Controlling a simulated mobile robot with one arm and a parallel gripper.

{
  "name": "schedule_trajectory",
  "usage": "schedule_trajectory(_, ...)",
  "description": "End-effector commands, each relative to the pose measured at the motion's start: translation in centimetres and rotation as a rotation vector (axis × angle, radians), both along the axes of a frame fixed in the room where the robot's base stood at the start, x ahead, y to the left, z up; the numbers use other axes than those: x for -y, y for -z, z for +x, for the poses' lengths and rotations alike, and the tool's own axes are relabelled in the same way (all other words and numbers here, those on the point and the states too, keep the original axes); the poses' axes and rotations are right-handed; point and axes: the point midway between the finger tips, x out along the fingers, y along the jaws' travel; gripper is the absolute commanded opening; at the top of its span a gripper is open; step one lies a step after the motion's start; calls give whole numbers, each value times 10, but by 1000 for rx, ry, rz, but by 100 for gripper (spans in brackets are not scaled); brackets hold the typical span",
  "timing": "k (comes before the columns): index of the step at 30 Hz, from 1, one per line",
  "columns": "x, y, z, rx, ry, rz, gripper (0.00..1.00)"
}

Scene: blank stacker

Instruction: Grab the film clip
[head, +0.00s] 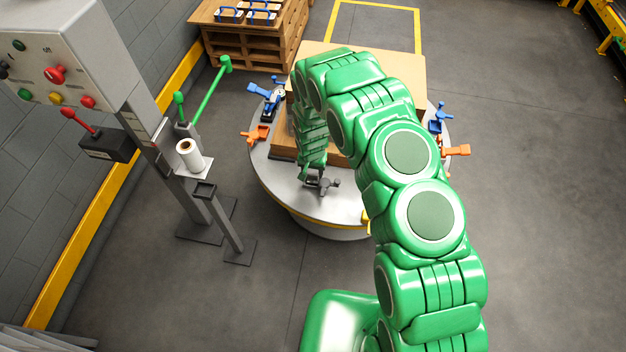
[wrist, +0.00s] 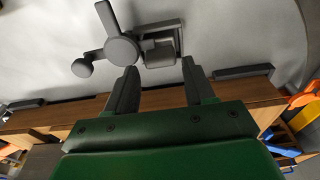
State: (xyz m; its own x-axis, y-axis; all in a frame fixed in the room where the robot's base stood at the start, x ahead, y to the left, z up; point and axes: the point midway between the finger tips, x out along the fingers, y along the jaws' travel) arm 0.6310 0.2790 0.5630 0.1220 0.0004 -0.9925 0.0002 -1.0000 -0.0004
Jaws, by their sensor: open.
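A dark grey clip (head: 325,184) with a round knob and lever sits on the near part of the round light-grey turntable (head: 343,207). It also shows at the top middle of the wrist view (wrist: 150,45), with its boxy body just beyond my fingertips. My gripper (wrist: 160,68) is open and empty, its two dark fingers pointing at the clip and apparently not around it. In the head view my arm's end comes down just behind the clip, and my fingers are hard to make out. I cannot tell whether the fingers touch the clip.
Orange clips (head: 257,133) and blue clips (head: 437,119) stand around the turntable's rim. Stacked brown boards (head: 412,70) cover its middle. A post with a white film roll (head: 190,156) and a control box (head: 65,60) stand at left. Floor at right is clear.

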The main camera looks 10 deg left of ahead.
Motion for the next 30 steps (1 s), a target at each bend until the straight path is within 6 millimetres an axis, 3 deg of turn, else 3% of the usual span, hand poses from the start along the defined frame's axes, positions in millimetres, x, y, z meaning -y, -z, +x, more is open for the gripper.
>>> schedule_trajectory(12, 0, 39, 3, -3, 1, -1, 53)
schedule_trajectory(22, -1, 45, 4, -1, 0, 0, 53)
schedule_trajectory(30, -1, 45, 4, -2, 0, 0, 13)
